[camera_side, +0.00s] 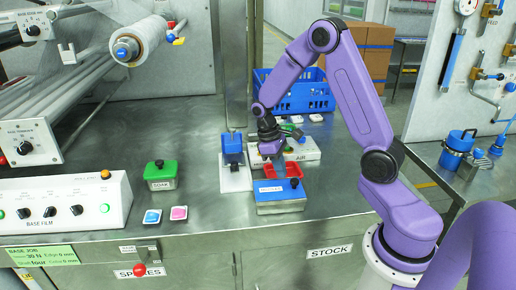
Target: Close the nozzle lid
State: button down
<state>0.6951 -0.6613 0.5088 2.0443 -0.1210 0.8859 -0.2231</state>
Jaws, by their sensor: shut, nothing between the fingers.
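A low blue box (281,206) with a small label on its front top edge stands near the front of the steel bench. A red part (284,170) shows just behind it; I cannot tell whether this is the raised nozzle lid or a separate tray. My gripper (272,159) is above and just behind the red part, pointing down, shut and empty. Whether it touches the red part cannot be told. The gripper and wrist hide some of what lies behind.
A blue device on a white plate (236,181) stands close left of my gripper. A grey block marked AIR (307,155) is right behind it. A green-topped SOAK box (161,175) is farther left. A blue crate (300,95) stands behind.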

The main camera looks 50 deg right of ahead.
jog(key=shift+w+a+r, duration=0.1)
jog(key=shift+w+a, duration=0.05)
jog(key=shift+w, duration=0.3)
jog(key=shift+w+a+r, duration=0.1)
jog(key=shift+w+a, duration=0.05)
jog(key=shift+w, duration=0.3)
jog(key=d+v, duration=0.1)
jog(key=v, duration=0.8)
jog(key=s+a+r+n+t, duration=0.1)
jog(key=s+a+r+n, duration=0.15)
jog(key=a, duration=0.55)
jog(key=s+a+n+t, duration=0.1)
jog(key=s+a+n, duration=0.2)
jog(key=s, duration=0.9)
jog(key=s+a+n+t+y, duration=0.1)
jog(key=s+a+n, duration=0.3)
jog(key=s, duration=0.7)
jog(key=shift+s+a+f+t, duration=0.3)
jog(key=shift+s+a+f, duration=0.1)
jog(key=shift+a, duration=0.25)
jog(key=shift+w, duration=0.1)
